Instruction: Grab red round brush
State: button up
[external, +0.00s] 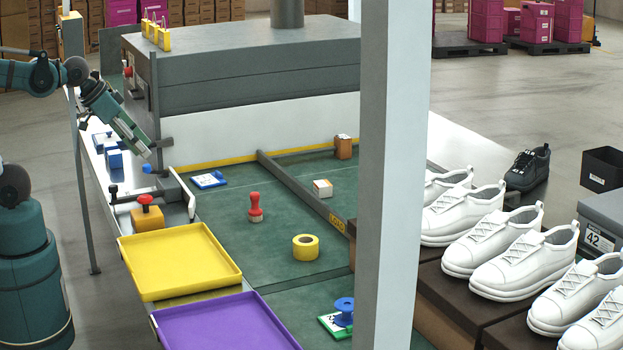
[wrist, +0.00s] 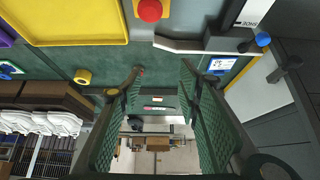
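The red round brush (external: 255,207) stands upright on the green work surface (external: 285,215), left of the yellow tape roll, in the external view. My gripper (external: 146,150) is at the upper left, above the table's left edge, well apart from the brush and pointing down to the right. In the wrist view my gripper (wrist: 161,68) has its two fingers spread with nothing between them. A small red patch shows at the left fingertip there; it may be the brush, mostly hidden.
A red button on a yellow box (external: 147,216), a yellow tray (external: 180,262) and a purple tray (external: 228,325) line the left side. A yellow tape roll (external: 305,247) and a white box (external: 323,188) stand near the brush. A pale post (external: 392,180) blocks part of the view.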

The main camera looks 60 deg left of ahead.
jog(key=w, duration=0.2)
jog(key=m+g+h+p, duration=0.1)
jog(key=m+g+p, duration=0.6)
jog(key=m+p, duration=0.85)
send_over(255, 206)
jog(key=a+b, duration=0.2)
jog(key=b, duration=0.1)
jog(key=shift+w+f+m, duration=0.15)
jog(key=shift+f+m, duration=0.5)
jog(key=shift+f, duration=2.1)
jog(key=shift+w+f+m, duration=0.15)
jog(key=shift+f+m, duration=0.45)
jog(key=shift+f, duration=2.1)
jog(key=shift+d+f, duration=0.1)
jog(key=shift+f, duration=1.2)
